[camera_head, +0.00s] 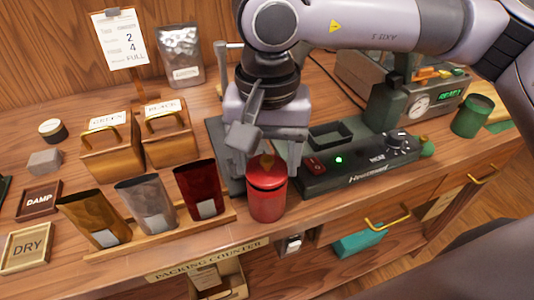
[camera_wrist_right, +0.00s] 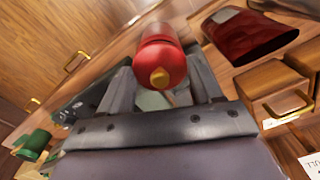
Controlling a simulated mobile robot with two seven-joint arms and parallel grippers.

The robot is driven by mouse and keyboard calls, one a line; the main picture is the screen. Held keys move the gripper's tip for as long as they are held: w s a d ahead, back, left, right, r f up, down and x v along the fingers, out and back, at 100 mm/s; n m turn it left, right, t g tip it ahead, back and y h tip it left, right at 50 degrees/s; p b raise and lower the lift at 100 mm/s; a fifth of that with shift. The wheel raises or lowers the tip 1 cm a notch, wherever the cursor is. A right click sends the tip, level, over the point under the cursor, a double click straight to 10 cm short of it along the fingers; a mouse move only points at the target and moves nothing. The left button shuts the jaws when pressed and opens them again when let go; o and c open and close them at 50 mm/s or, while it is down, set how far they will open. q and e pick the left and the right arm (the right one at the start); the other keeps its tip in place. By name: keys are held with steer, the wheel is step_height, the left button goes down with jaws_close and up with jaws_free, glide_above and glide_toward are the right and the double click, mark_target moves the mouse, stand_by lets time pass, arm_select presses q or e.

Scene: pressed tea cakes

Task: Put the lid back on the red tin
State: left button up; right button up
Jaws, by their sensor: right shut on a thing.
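A dark line shows between lid and tin, and I cannot tell whether the lid is fully seated. My right gripper (camera_head: 268,160) points down from above, its fingers shut on the lid. In the right wrist view the lid (camera_wrist_right: 162,66) is between the fingertips (camera_wrist_right: 165,85), with the tin body (camera_wrist_right: 158,33) lined up behind it. My left gripper is not in view.
A wooden rack (camera_head: 165,239) with gold, silver and red pouches stands close to the tin's left. The black sealer (camera_head: 345,165) is close on the right. Wooden boxes (camera_head: 112,152) stand behind the pouches. A green canister (camera_head: 472,116) is at the far right.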

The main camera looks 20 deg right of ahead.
steer(key=shift+b, duration=0.35)
stand_by(0.3)
stand_by(0.4)
steer(key=o, duration=1.2)
steer(key=shift+r+p, duration=2)
steer(key=shift+r, duration=1.55)
jaws_close()
